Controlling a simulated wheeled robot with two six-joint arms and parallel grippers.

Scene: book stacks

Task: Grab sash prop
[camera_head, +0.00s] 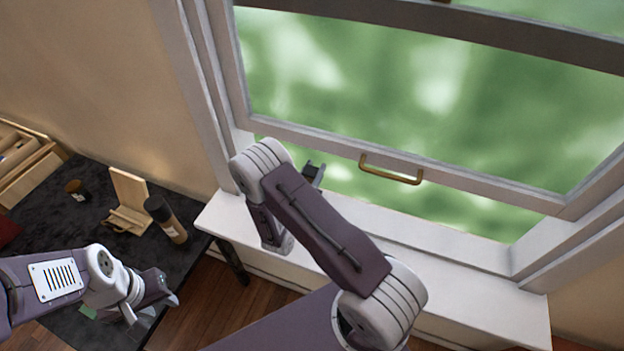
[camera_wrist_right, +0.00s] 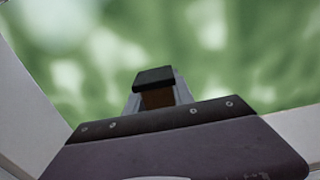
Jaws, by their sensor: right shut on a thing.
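My right gripper (camera_head: 314,172) is at the window opening, just below the raised sash (camera_head: 330,143). In the right wrist view the gripper (camera_wrist_right: 155,84) is shut on a small brown piece (camera_wrist_right: 158,99), which looks like the sash prop. Only a short part of it shows between the dark finger pads. In the head view my right arm hides the prop. My left gripper (camera_head: 152,308) is low at the left, over the front of the dark table, with its fingers apart and nothing seen between them.
The white window sill (camera_head: 480,292) runs below the sash, which has a brass handle (camera_head: 391,170). The dark table (camera_head: 62,232) at the left holds a dark brown bottle (camera_head: 166,219), a wooden stand (camera_head: 130,193), a small jar (camera_head: 77,190) and a wooden box (camera_head: 28,170).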

